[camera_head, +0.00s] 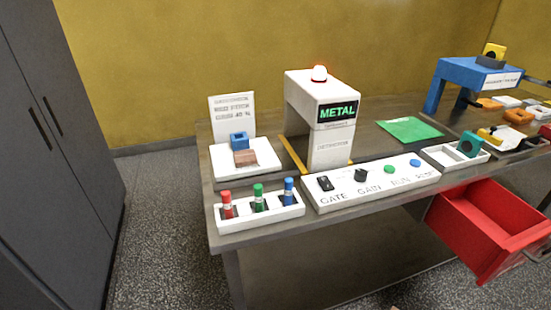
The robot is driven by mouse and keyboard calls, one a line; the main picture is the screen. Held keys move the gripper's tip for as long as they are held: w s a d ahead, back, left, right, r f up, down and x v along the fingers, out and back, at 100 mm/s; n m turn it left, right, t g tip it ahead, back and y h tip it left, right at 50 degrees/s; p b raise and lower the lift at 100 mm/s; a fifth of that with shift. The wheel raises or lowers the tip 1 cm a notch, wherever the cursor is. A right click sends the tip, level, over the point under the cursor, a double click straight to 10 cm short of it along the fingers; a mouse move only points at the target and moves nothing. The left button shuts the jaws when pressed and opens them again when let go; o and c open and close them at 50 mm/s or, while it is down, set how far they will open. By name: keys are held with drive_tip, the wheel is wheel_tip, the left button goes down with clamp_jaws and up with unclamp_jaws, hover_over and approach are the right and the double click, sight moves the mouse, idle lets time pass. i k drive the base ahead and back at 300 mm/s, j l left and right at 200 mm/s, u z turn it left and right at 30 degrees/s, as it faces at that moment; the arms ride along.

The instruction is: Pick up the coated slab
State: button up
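No thing in view is clearly marked as the coated slab. A small brown block (245,158) lies on a white platform (228,168) at the left of the bench, in front of a blue block (239,141). Several small orange, white and dark pieces, including an orange one (489,103), lie at the far right near a blue arch-like machine (460,71); they are too small to identify. My gripper is not in view.
A white detector reading METAL (303,97), its red lamp lit, stands mid-bench. In front are a button panel (372,190), a rack of colored tubes (285,212) and a white tray (438,157). A red drawer (475,232) juts out. A green mat (409,129) lies behind.

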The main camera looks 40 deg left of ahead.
sight(246, 157)
drive_tip(key=u, duration=1.9)
drive_tip(key=i+j+u, duration=0.1)
drive_tip(key=i+j, duration=0.4)
drive_tip(key=i, duration=0.15)
